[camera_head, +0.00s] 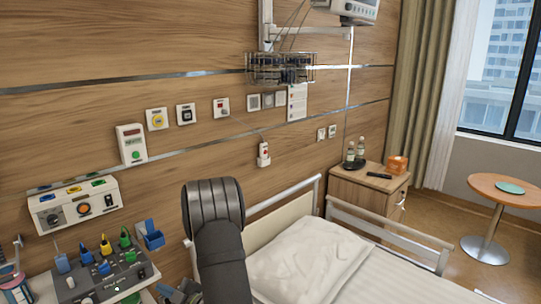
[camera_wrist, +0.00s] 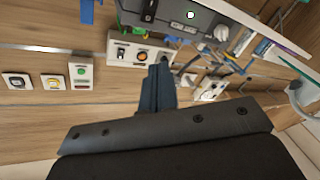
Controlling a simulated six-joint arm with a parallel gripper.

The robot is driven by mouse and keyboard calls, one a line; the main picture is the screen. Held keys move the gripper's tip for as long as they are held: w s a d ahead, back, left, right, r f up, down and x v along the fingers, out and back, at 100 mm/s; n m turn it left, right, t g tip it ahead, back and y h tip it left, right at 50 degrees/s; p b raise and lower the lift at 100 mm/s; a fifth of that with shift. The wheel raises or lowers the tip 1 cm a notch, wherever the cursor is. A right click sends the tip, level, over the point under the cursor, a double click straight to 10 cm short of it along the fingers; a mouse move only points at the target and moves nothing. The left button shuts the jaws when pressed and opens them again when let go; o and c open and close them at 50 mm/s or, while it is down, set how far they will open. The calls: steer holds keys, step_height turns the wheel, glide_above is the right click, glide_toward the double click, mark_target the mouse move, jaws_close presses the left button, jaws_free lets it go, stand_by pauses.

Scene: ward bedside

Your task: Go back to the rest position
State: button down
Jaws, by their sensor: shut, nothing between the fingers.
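My gripper (camera_wrist: 160,74) shows in the wrist view as two dark fingers pressed together, shut and empty. The fingers point toward the wood-panelled wall and the equipment on it. In the wrist view a grey control box with knobs (camera_wrist: 180,18) is close by, above the fingers in the picture. The white wall unit with coloured sockets (camera_wrist: 133,53) lies behind the fingertips. In the head view my dark arm stands up at the lower middle. The fingers cannot be made out clearly there.
A grey device with coloured plugs (camera_head: 102,276) stands at the lower left, below the white wall unit (camera_head: 75,205). A bed with a pillow (camera_head: 310,262) is right of my arm. A bedside cabinet (camera_head: 352,200) and a round table (camera_head: 507,190) stand farther right.

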steer(key=s+d+m+t+h, duration=0.2)
steer(key=s+m+t+h, duration=0.25)
steer(key=m, duration=0.65)
steer(key=f+x, duration=0.1)
steer(key=x, duration=0.6)
steer(key=shift+a, duration=0.15)
steer(key=shift+f, duration=0.15)
